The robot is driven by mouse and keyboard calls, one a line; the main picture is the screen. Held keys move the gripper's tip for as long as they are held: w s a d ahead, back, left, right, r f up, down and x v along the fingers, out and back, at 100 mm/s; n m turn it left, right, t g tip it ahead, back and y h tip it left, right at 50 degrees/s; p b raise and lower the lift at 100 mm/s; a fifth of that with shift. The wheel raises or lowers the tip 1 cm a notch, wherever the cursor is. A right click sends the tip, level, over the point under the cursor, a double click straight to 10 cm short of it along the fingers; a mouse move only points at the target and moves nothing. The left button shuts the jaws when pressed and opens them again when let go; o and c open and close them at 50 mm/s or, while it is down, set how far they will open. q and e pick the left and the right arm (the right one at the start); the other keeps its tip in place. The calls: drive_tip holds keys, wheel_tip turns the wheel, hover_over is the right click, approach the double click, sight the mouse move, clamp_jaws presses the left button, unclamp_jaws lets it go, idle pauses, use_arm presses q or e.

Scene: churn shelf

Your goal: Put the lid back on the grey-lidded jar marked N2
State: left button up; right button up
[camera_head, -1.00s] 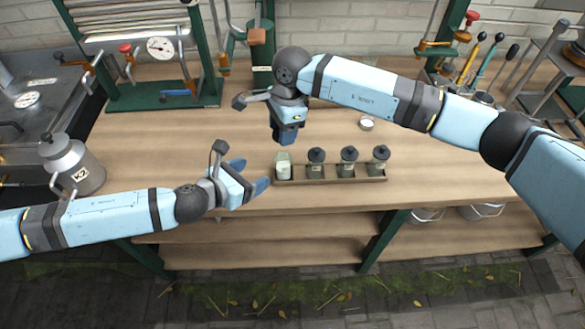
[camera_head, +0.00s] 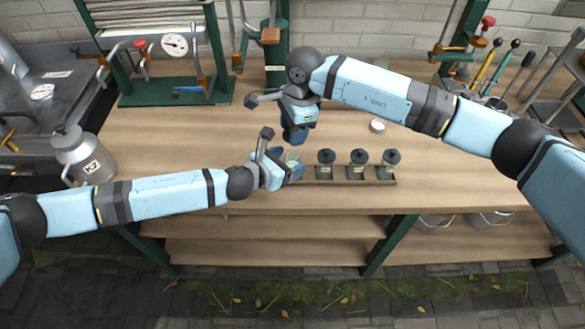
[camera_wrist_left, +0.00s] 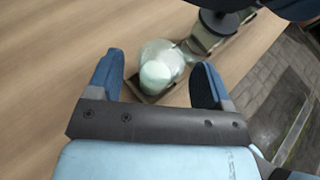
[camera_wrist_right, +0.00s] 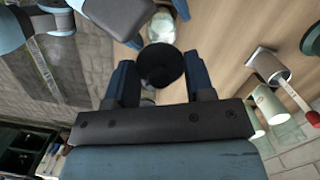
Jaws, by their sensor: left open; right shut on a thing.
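The lidless glass jar (camera_head: 293,156) with pale contents stands at the left end of a narrow tray (camera_head: 350,183); its label is not readable. In the left wrist view the jar (camera_wrist_left: 160,62) stands upright between the open fingers of my left gripper (camera_wrist_left: 155,85); contact cannot be told. My left gripper (camera_head: 290,162) comes from the left at the jar. My right gripper (camera_head: 295,138) points down just behind the jar. In the right wrist view it is shut on a dark round lid (camera_wrist_right: 161,66), with the jar (camera_wrist_right: 161,30) beyond it. The lid is hidden in the head view.
Several dark-lidded jars (camera_head: 358,163) stand in the tray to the right. A small white round item (camera_head: 377,126) lies behind them. A metal churn (camera_head: 84,158) with a label stands left. A gauge stand (camera_head: 174,97) is at the back. The bench front right is clear.

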use_arm(q)
drive_tip(key=shift+x, duration=1.1)
clamp_jaws()
use_arm(e)
drive_tip(key=shift+f, duration=2.5)
drive_tip(key=shift+f, duration=0.1)
